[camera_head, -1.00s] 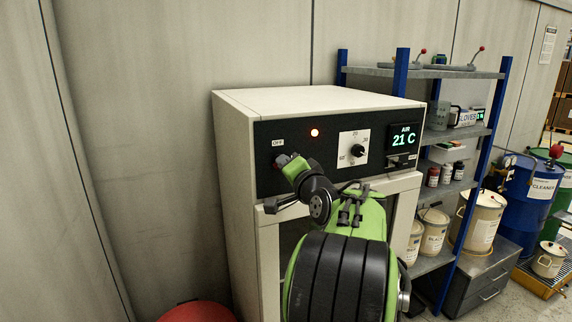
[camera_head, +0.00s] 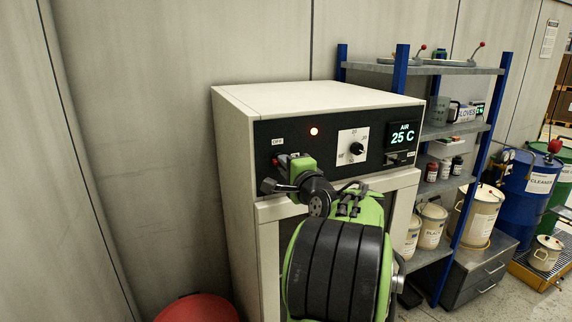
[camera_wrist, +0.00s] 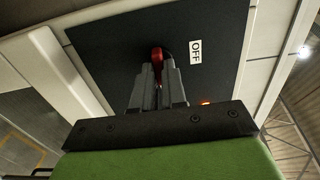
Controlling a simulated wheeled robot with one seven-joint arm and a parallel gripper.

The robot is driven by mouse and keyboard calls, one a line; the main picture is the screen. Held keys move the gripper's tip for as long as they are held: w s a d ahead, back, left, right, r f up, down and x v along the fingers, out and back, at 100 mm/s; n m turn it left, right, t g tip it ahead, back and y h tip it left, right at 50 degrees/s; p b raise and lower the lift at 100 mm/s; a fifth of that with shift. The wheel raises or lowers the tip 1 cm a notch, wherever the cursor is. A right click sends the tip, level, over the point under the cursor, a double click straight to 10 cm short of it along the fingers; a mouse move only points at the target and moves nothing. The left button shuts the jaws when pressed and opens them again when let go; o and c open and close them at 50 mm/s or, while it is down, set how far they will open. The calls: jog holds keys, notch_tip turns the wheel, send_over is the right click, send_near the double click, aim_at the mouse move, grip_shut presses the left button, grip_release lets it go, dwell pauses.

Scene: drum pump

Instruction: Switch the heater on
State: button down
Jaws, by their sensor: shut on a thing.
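The heater (camera_head: 310,97) is a pale cabinet with a black control panel (camera_head: 325,140) on its front. The panel has an OFF label (camera_head: 278,141), a lit red lamp (camera_head: 314,132), a dial (camera_head: 355,149) and a green display (camera_head: 403,136) reading AIR 25 C. In the wrist view, a red-tipped switch (camera_wrist: 157,53) sticks out of the panel beside the OFF label (camera_wrist: 195,52). My gripper (camera_wrist: 158,75) is shut on this switch; its fingers hide most of it. In the head view, my gripper (camera_head: 281,163) is at the panel's left, below the OFF label.
A blue-framed shelf (camera_head: 440,70) with tins and bottles stands right of the heater. Blue (camera_head: 528,180) and green drums are at the far right. A red round object (camera_head: 198,308) is on the floor at lower left. Bare wall lies left of the heater.

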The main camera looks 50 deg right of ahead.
jog(key=shift+f, duration=0.1)
jog(key=c, duration=1.2)
grip_release()
jog(key=shift+s, duration=0.1)
jog(key=b+v, duration=0.4)
jog(key=v, duration=1.1)
jog(key=shift+s+a, duration=0.2)
jog(key=shift+s, duration=0.1)
